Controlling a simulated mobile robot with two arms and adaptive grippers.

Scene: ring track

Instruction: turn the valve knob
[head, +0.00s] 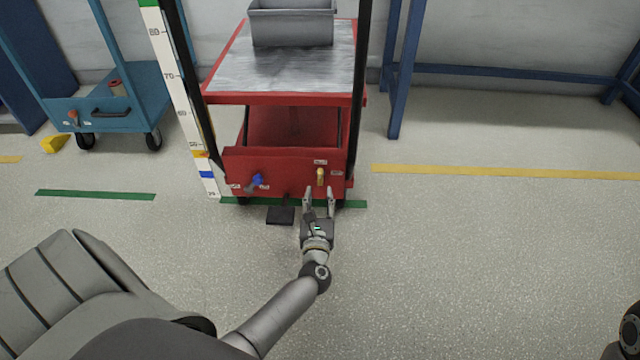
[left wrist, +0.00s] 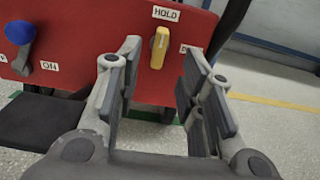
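The yellow valve knob (head: 320,177) sits on the front panel of the red cart, at its right side, below a small white label. In the left wrist view the yellow knob (left wrist: 159,47) stands nearly upright, slightly tilted, under a label reading HOLD. My left gripper (head: 318,190) is open just in front of the knob. In the left wrist view its two fingers (left wrist: 163,80) are spread either side of the knob, with a gap on both sides, and nothing is between the pads. My right gripper does not show.
A blue-tipped lever (head: 256,181) with an ON label is left of the knob on the same panel. A dark pedal (head: 281,215) sticks out below. A grey bin (head: 291,25) stands on the cart top. A blue cart (head: 120,100) is at left. Floor at right is clear.

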